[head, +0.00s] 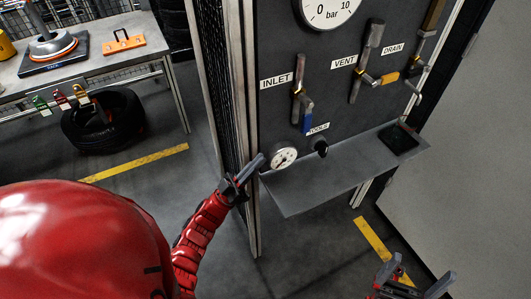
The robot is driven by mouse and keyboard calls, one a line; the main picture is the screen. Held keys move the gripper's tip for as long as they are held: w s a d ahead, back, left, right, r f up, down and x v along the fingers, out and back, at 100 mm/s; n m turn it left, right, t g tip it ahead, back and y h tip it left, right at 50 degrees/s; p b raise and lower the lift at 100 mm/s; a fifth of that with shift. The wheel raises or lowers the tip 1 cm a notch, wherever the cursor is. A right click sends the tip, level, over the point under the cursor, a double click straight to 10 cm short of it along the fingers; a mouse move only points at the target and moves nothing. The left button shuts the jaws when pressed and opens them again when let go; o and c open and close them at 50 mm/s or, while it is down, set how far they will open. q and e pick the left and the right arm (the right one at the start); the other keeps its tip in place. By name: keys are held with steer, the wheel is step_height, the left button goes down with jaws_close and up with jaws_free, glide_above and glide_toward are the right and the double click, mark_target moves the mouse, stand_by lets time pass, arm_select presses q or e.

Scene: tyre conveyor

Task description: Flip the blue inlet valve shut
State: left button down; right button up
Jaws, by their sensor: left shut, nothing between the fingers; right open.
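The blue inlet valve handle (307,116) is on the dark panel under the INLET label (276,80), on a brass and grey pipe. The blue lever hangs downward, roughly along the pipe. My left gripper (258,163) is shut and empty. In the picture it is below and left of the blue handle, apart from it, beside the panel's left post and near the small round gauge (283,157). My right gripper (420,274) is open and empty at the bottom right, far below the valves and partly cut off by the frame edge.
A black knob (320,148) sits below the inlet. A grey shelf (300,191) juts out under the panel. A workbench (92,56) stands at the left with a tyre (75,135) below.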

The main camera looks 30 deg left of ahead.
mark_target(302, 124)
arm_select(q)
steer(key=p+x, duration=0.1)
steer(key=x, duration=0.2)
steer(key=p+x, duration=0.1)
steer(key=x, duration=0.3)
steer(key=w+f+p+x, duration=0.1)
steer(key=x, duration=0.2)
steer(key=shift+w+d+r, duration=0.1)
steer(key=shift+w+d, duration=0.05)
steer(key=shift+d, duration=0.4)
steer(key=shift+w+d+f, duration=0.2)
steer(key=shift+w+d, duration=0.1)
steer(key=shift+w, duration=0.15)
steer(key=shift+w+d+f+b, duration=0.2)
steer(key=shift+w+d+b, duration=0.25)
steer(key=shift+b, duration=0.1)
steer(key=shift+w+d+f+b, duration=0.2)
steer(key=shift+w+d+b, duration=0.1)
steer(key=shift+w+b, duration=0.2)
